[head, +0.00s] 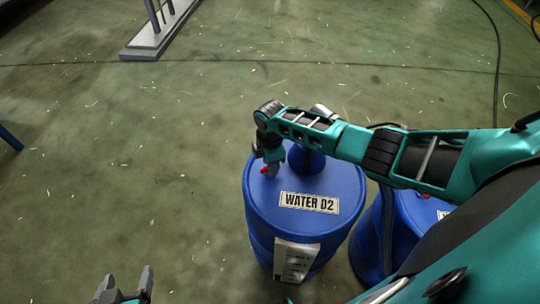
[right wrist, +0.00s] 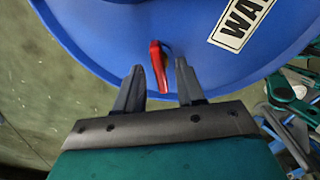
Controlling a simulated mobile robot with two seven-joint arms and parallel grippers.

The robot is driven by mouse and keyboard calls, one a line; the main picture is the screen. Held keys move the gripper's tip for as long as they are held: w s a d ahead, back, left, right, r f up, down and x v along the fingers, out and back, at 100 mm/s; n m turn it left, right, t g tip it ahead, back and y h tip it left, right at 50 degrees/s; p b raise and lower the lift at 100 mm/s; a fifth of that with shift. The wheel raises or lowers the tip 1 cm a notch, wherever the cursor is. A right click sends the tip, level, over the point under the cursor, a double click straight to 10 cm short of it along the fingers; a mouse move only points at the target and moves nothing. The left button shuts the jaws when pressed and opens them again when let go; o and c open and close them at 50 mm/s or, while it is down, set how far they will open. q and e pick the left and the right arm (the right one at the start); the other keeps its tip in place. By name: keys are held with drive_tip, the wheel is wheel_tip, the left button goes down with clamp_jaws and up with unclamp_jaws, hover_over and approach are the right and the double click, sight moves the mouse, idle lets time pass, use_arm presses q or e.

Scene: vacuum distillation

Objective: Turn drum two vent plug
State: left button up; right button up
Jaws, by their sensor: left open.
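The blue drum (head: 300,225) labelled WATER D2 stands upright in the middle of the head view. Its red vent plug handle (right wrist: 156,52) sits near the lid's edge and shows as a small red spot in the head view (head: 264,170). My right gripper (right wrist: 160,68) reaches down over the lid. Its two fingers stand apart, one on each side of the red handle, with gaps visible on both sides. My left gripper (head: 125,285) is open and empty, low over the floor to the left of the drum.
A second blue drum (head: 372,235) stands close on the right, partly hidden by my right arm. A grey stand base (head: 155,38) is on the floor at the back left. A dark cable (head: 497,60) lies at the back right.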

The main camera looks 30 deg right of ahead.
wheel_tip(320, 180, up, 13)
drive_tip(key=p, duration=0.3)
drive_tip(key=shift+f, duration=0.15)
idle(0.3)
drive_tip(key=s+a+f+m+t+y, duration=0.3)
drive_tip(key=s+a+f+m+t, duration=0.3)
drive_tip(key=a, duration=0.4)
drive_tip(key=s+d+r+m+t, duration=0.2)
drive_tip(key=s+m, duration=0.2)
drive_tip(key=s, duration=0.1)
drive_tip(key=s+d+r+m+t+h, duration=0.1)
drive_tip(key=s+d+r+m+t, duration=0.1)
drive_tip(key=s+m, duration=0.2)
drive_tip(key=shift+s+t, duration=0.4)
drive_tip(key=shift+s, duration=0.6)
